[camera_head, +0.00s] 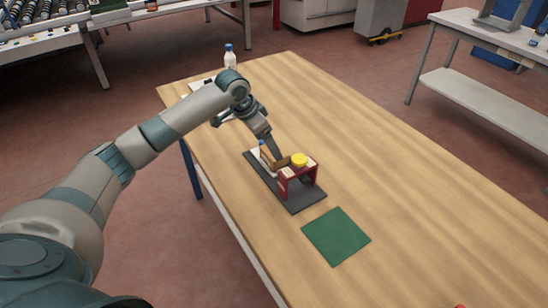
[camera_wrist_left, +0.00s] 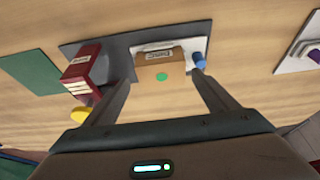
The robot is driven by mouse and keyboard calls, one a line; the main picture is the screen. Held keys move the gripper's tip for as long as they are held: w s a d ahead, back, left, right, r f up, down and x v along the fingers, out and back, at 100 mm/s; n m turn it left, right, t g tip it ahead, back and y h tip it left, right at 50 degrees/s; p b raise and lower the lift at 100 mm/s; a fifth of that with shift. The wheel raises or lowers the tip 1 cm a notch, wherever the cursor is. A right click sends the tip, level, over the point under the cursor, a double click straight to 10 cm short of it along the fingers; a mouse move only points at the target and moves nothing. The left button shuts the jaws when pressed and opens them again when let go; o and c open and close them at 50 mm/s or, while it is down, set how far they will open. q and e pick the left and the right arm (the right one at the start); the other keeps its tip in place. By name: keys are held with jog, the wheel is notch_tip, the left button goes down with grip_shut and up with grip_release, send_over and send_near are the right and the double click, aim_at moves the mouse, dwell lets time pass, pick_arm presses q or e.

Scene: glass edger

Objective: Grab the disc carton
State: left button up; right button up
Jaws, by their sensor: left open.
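The disc carton (camera_wrist_left: 160,68) is a small brown box with a label on its edge and a green dot, seen in the left wrist view between my fingers. In the head view the carton (camera_head: 281,162) is partly hidden by my left gripper (camera_head: 267,148). My left gripper (camera_wrist_left: 163,85) is open, with one finger on each side of the carton. I cannot tell whether the fingers touch it. The carton is over a dark grey mat (camera_head: 302,204). My right gripper is not in view.
A red stand (camera_head: 297,184) is close beside the carton, with a yellow round piece (camera_head: 299,159) at its top. A blue-capped item (camera_wrist_left: 199,61) is near the other finger. A green square (camera_head: 337,236) lies nearer. A bottle (camera_head: 229,58) stands at the table's far end. The table's right side is clear.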

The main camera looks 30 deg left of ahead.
aim_at(277, 166)
pick_arm(q)
jog(key=x, duration=0.2)
jog(key=p+x, duration=0.1)
jog(key=shift+w+d+f, duration=0.15)
jog(key=shift+w+f, duration=0.1)
jog(key=shift+w, duration=0.2)
jog(key=shift+f+p, duration=0.3)
jog(key=shift+c, duration=0.3)
jog(key=c, duration=0.8)
